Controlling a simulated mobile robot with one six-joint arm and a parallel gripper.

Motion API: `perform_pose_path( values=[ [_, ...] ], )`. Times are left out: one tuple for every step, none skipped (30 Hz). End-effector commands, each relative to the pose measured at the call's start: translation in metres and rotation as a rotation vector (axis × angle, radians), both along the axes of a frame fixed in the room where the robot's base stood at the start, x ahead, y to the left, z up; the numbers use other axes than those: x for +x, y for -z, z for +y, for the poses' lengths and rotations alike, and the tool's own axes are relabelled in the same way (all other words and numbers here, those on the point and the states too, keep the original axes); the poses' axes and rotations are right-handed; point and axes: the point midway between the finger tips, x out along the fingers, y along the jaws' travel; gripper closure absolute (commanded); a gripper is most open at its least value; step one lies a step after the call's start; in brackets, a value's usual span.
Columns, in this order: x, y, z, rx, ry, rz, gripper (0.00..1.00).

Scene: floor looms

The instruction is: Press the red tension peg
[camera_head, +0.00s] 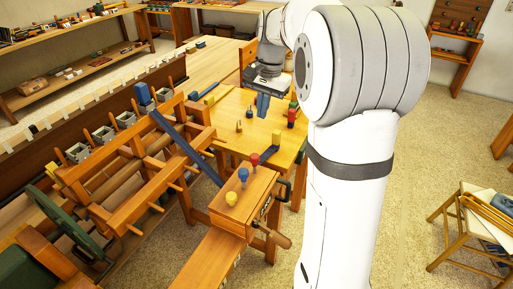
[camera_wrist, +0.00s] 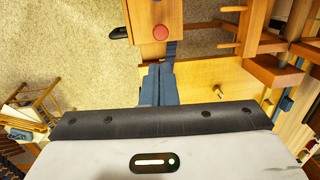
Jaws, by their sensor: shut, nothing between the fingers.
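The red tension peg (camera_head: 254,159) stands at the far end of a row on a wooden block (camera_head: 232,212), with a blue peg (camera_head: 243,175) and a yellow peg (camera_head: 231,198) nearer. In the wrist view the red peg (camera_wrist: 160,33) shows as a round cap seen from above, near the block's edge. My gripper (camera_head: 262,113) is shut and empty, over the wooden table behind the block. In the wrist view its blue-grey fingers (camera_wrist: 157,78) are together, pointing toward the red peg, with a gap between.
A wooden loom (camera_head: 130,165) with a slanted blue bar (camera_head: 185,147) stands left of the block. The table (camera_head: 232,110) carries small red, green, yellow and dark pieces near my gripper. A handle (camera_head: 280,240) sticks out from the block's right side.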

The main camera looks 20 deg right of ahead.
Motion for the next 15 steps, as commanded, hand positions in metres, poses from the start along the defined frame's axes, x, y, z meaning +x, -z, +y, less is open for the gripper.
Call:
perform_pose_path(
  values=[
    [0.0, 0.002, 0.0, 0.0, 0.0, 0.001, 1.0],
    [0.0, 0.004, 0.001, 0.001, 0.0, 0.002, 1.0],
    [0.0, 0.007, 0.001, 0.001, -0.001, 0.003, 1.0],
    [0.0, 0.01, 0.001, 0.0, -0.001, 0.003, 1.0],
    [0.0, 0.014, 0.002, 0.0, -0.001, 0.003, 1.0],
    [0.0, 0.021, 0.003, 0.001, -0.002, 0.005, 1.0],
    [0.0, 0.026, 0.003, 0.001, -0.002, 0.005, 1.0],
    [0.0, 0.032, 0.004, 0.001, -0.002, 0.006, 1.0],
    [0.001, 0.04, 0.005, 0.001, -0.002, 0.006, 1.0],
    [0.001, 0.046, 0.006, 0.001, -0.002, 0.005, 1.0],
    [0.001, 0.053, 0.006, 0.001, -0.002, 0.006, 1.0],
    [0.001, 0.062, 0.007, 0.001, -0.002, 0.005, 1.0],
    [0.001, 0.069, 0.008, 0.001, -0.002, 0.006, 1.0],
    [0.001, 0.075, 0.009, 0.001, -0.002, 0.006, 1.0],
    [0.002, 0.083, 0.009, 0.001, -0.002, 0.005, 1.0]
  ],
)
